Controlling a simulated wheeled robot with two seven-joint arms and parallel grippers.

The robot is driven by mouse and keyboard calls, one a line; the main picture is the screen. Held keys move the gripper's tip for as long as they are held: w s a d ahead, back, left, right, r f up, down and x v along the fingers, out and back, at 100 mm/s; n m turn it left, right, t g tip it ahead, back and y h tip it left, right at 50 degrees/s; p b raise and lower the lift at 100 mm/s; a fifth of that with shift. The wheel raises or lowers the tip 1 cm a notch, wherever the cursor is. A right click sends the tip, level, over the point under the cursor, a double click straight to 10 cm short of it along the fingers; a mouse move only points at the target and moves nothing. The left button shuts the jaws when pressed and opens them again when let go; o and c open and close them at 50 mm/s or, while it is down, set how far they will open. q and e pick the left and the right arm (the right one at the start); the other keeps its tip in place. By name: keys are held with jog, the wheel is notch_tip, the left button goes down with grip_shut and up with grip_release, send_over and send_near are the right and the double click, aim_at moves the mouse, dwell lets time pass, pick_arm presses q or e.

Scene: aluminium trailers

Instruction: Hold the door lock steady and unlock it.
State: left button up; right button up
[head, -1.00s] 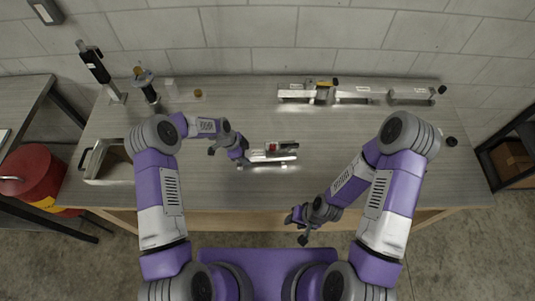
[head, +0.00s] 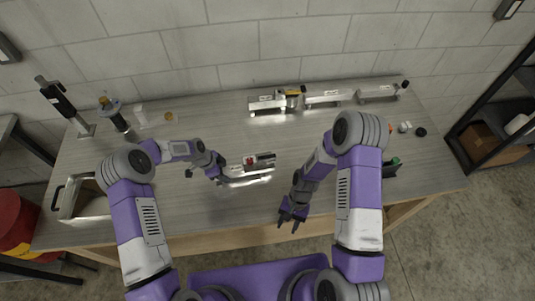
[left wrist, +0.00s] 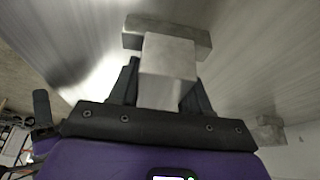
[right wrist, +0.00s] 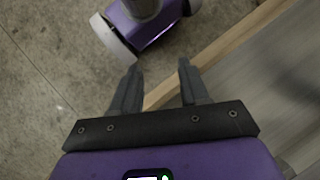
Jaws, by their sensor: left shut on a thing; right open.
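The door lock (head: 262,160), a silvery metal piece with a small red part and a dark part, lies on the middle of the grey table. My left gripper (head: 221,176) is shut on the left end of the lock. In the left wrist view, a squared metal block of the lock (left wrist: 168,62) sits between the fingers, with a wider metal bar behind it. My right gripper (head: 291,217) is open and empty near the table's front edge, right of and nearer than the lock. In the right wrist view its fingers (right wrist: 157,78) are apart with nothing between them.
Several metal latch assemblies (head: 325,97) stand along the back. A metal tray (head: 88,212) is at the left front, and upright tools (head: 80,120) stand at the back left. A dark holder with a green item (head: 390,168) is at the right. Table between lock and back row is clear.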

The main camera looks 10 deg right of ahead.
jog(key=w, duration=0.1)
jog(key=w+d+r+m, duration=0.1)
jog(key=w+r+m+g, duration=0.1)
jog(key=w, duration=0.1)
jog(key=shift+w+d+r, duration=0.1)
jog(key=shift+d+r, duration=0.05)
jog(key=shift+d, duration=0.05)
jog(key=w+r+m+t, duration=0.2)
jog(key=w+r+m, duration=0.35)
jog(key=w, duration=0.55)
jog(key=m+t+y, duration=0.1)
jog(key=m+t, duration=0.2)
jog(key=m, duration=0.1)
send_near(267, 156)
jog(key=x, duration=0.8)
jog(key=shift+a+f, duration=0.15)
jog(key=shift+f, duration=0.1)
grip_shut()
